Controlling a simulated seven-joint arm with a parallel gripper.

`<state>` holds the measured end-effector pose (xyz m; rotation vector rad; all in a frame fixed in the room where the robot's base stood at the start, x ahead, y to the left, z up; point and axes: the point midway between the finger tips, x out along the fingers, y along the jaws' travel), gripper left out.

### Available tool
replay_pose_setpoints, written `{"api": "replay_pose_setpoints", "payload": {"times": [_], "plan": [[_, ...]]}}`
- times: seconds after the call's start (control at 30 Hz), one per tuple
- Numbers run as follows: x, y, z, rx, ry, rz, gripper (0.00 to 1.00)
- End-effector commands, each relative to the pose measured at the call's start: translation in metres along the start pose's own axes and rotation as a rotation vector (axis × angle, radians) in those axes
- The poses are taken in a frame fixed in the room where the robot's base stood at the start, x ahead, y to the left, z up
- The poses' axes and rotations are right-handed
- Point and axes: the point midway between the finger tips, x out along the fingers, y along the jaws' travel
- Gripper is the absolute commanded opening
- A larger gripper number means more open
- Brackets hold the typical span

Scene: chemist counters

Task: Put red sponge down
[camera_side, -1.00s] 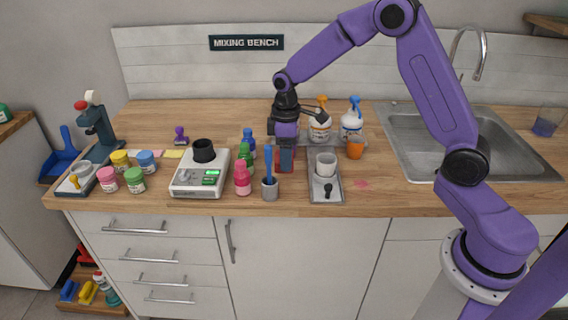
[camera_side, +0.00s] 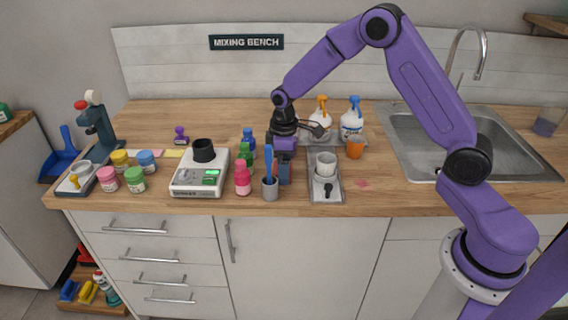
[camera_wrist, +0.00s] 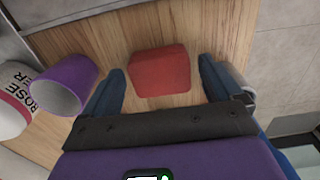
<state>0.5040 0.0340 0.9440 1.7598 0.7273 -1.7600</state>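The red sponge (camera_wrist: 160,70) is a rounded block lying on the wooden counter (camera_wrist: 110,40) in the wrist view. My gripper (camera_wrist: 162,68) has its two blue fingers spread, one on each side of the sponge, with bare wood showing between each finger and it. In the side view my gripper (camera_side: 284,180) points down low over the counter, just behind and right of the grey cup.
The grey cup (camera_side: 270,190) with a blue-handled tool and a pink bottle (camera_side: 243,178) stand close left. A metal tray (camera_side: 325,190) with a white cup lies right. Counter right of the tray is fairly clear.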

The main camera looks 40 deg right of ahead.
Motion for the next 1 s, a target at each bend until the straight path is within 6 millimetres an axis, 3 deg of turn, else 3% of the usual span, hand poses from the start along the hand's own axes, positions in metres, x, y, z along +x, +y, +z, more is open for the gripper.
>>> {"api": "replay_pose_setpoints", "payload": {"times": [0.37,0.8,1.0], "plan": [[-0.010,0.000,-0.001,0.000,0.002,0.001,0.92],[-0.092,0.000,-0.001,0.000,0.004,0.002,0.92],[-0.116,0.000,-0.001,-0.001,0.002,0.001,0.92]]}}
